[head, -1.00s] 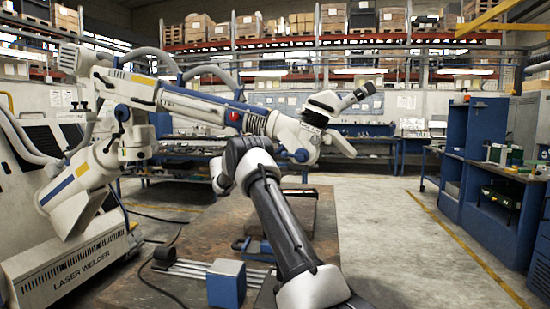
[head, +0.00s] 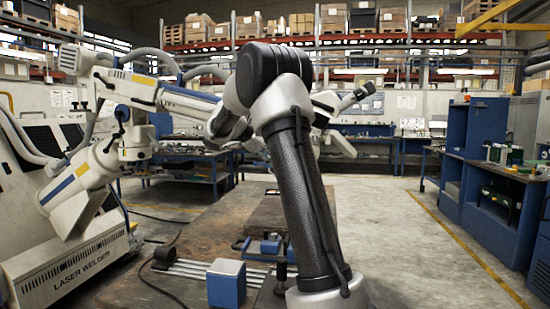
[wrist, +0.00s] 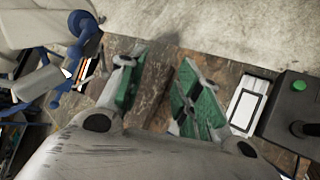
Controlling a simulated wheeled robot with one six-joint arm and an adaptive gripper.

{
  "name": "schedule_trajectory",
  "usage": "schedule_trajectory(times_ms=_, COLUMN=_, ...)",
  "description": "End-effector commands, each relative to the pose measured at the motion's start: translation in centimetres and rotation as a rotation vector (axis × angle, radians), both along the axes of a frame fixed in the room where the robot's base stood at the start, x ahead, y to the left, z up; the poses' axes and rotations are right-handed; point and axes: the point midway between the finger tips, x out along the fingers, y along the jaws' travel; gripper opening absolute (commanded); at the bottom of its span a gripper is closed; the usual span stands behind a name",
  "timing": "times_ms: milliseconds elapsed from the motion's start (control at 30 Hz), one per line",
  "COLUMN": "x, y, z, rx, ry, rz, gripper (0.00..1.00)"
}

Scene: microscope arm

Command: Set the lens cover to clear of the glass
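The white and blue microscope arm (head: 185,100) reaches in from the laser welder at the left. Its head with the dark eyepiece (head: 358,95) shows partly behind my arm. In the wrist view, white and blue parts (wrist: 80,28), probably of the microscope, fill the upper left corner. I cannot clearly pick out the lens cover or tell its position. My gripper (wrist: 160,92) is open in the wrist view, its green-padded fingers apart with only the brown table surface seen between them. In the head view my own arm hides the gripper and the middle of the microscope arm.
The work table (head: 205,235) below carries a blue block (head: 226,284), metal rods (head: 190,268) and a blue clamp-like piece (head: 265,245). A dark box with a green button (wrist: 293,118) lies at the right in the wrist view. Open floor lies right of the table.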

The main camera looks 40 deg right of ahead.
Motion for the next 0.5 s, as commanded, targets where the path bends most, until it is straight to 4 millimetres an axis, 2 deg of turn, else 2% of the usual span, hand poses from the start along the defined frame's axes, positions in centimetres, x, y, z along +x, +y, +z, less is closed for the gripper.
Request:
schedule_trajectory(times_ms=200, x=-1.7, y=1.2, z=0.3, rx=0.045, ry=-0.042, rz=-0.016, gripper=0.34)
schedule_trajectory(times_ms=500, x=-1.9, y=1.3, z=0.3, rx=0.051, ry=-0.048, rz=-0.019, gripper=0.34)
